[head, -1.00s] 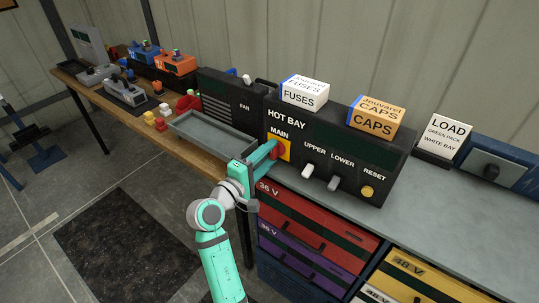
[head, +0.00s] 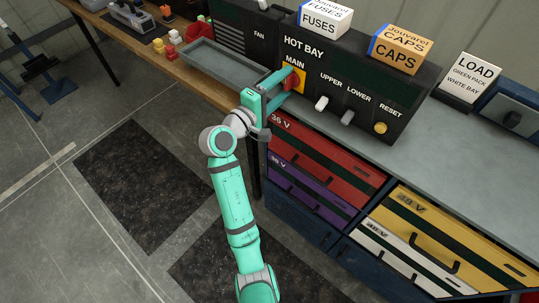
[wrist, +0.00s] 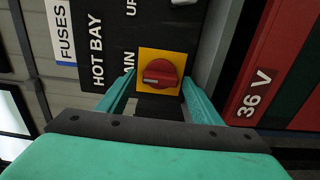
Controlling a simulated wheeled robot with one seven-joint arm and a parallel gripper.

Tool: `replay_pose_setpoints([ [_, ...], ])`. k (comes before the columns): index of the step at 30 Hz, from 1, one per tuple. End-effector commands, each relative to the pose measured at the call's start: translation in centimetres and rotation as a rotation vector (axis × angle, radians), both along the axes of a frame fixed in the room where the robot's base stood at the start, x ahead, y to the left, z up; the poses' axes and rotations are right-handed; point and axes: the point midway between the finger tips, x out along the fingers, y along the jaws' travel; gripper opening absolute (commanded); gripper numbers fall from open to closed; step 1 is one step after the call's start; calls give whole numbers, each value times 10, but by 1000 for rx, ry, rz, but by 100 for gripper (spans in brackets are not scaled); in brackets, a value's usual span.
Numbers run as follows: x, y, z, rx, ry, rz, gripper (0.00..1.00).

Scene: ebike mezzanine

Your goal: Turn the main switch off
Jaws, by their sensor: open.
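The main switch is a red rotary knob on a yellow plate, under the word MAIN on the black HOT BAY panel (head: 352,75). In the wrist view the red knob (wrist: 161,73) shows whole, with a pale line across it, on its yellow plate (wrist: 146,56). In the head view the knob (head: 291,82) is partly hidden by my fingers. My gripper (head: 284,84) is open, with one finger on each side of the knob. In the wrist view my gripper's fingers (wrist: 158,92) flank the yellow plate; whether they touch the knob I cannot tell.
UPPER (head: 321,103) and LOWER (head: 347,117) switches and a yellow RESET button (head: 380,128) sit to the right. A grey tray (head: 222,65) lies left of my gripper. A red 36 V drawer (head: 330,160) is below. FUSES (head: 321,19) and CAPS (head: 398,50) boxes stand on top.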

Motion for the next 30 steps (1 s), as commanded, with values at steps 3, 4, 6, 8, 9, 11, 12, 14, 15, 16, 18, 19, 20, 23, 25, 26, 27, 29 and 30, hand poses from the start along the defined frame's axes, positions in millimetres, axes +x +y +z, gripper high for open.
replay_pose_setpoints([
  [3,0,1,-1,54,-37,1,61],
  [4,0,1,0,73,-51,2,61],
  [6,0,1,0,125,-89,3,61],
  [8,0,2,0,174,-125,4,61],
  [9,0,2,0,208,-149,4,61],
  [11,0,2,0,257,-185,4,61],
  [12,0,2,1,290,-209,4,61],
  [14,0,1,1,340,-246,4,61],
  [15,0,1,1,374,-270,3,61],
  [16,0,1,1,398,-288,3,61],
  [18,0,1,2,455,-330,3,61],
  [19,0,1,2,480,-348,3,61],
  [20,0,1,2,505,-366,3,61],
  [23,-1,2,2,587,-425,4,61],
  [25,-1,3,2,645,-467,5,61],
  [26,-1,3,3,670,-485,5,61],
  [27,-1,3,3,703,-509,6,61],
  [29,-1,4,3,753,-545,6,61],
  [30,-1,3,3,786,-569,6,61],
])
